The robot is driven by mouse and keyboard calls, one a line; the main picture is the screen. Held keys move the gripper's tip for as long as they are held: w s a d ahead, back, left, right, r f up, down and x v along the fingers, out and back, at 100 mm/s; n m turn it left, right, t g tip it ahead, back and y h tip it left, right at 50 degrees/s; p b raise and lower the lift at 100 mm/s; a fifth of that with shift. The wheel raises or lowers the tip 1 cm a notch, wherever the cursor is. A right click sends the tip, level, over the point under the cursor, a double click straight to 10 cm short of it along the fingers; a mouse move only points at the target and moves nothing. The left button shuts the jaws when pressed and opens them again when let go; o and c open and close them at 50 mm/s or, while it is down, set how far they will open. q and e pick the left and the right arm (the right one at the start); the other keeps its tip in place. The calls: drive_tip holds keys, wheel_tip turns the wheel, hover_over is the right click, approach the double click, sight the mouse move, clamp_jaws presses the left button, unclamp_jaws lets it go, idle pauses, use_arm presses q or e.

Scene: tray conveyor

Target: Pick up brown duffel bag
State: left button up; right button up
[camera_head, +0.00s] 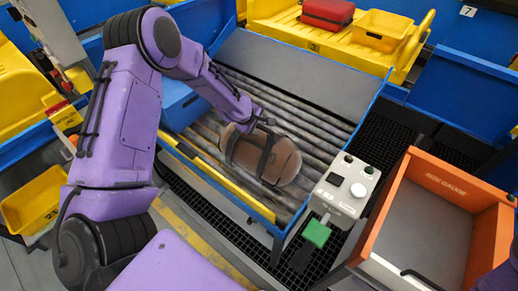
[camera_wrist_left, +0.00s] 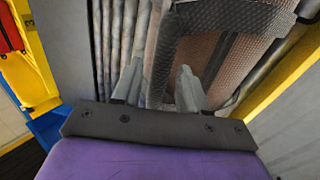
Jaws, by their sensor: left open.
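The brown duffel bag (camera_head: 286,166) with dark straps lies on the grey rollers of the conveyor (camera_head: 309,131), near its lower edge. My left gripper (camera_head: 266,124) is at the bag's upper side in the head view. In the left wrist view its two fingers (camera_wrist_left: 158,88) are spread apart. One finger overlaps the bag's dark strap (camera_wrist_left: 222,49) and brown side there; the other is in front of the rollers. Whether a finger touches the bag cannot be told. My right gripper is not in view.
A control box (camera_head: 344,186) with a green part stands right of the bag. An orange-walled bin (camera_head: 389,207) is at the right. A yellow tray cart (camera_head: 327,38) with a red case (camera_head: 327,13) is behind the conveyor. A yellow bin (camera_head: 33,200) is at left.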

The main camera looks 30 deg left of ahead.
use_arm(q)
drive_tip(key=shift+x, duration=1.15)
drive_tip(key=shift+s+r, duration=0.1)
drive_tip(key=shift+r, duration=0.05)
clamp_jaws()
idle(0.5)
